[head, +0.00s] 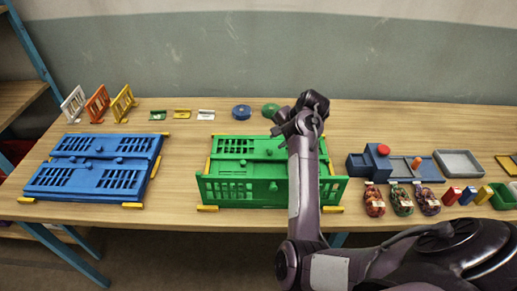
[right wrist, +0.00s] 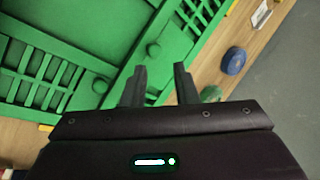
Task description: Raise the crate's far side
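The green crate (head: 262,170) sits in the middle of the table. Its slotted near side (head: 235,190) appears to stand up, while the slotted far side (head: 236,146) lies folded down flat. My right gripper (head: 278,132) is over the crate's far edge, pointing down. In the right wrist view its two fingers (right wrist: 158,70) are apart and empty, near the green panel's edge. Whether they touch it I cannot tell. My right arm covers part of the crate. My left gripper is not in view.
A folded blue crate (head: 97,165) lies at left. Behind are small racks (head: 97,104), small coloured plates, a blue disc (head: 241,112) and a green disc (head: 270,109). At right stand a blue holder (head: 377,160), a grey tray (head: 458,163), and several filled sacks (head: 402,200).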

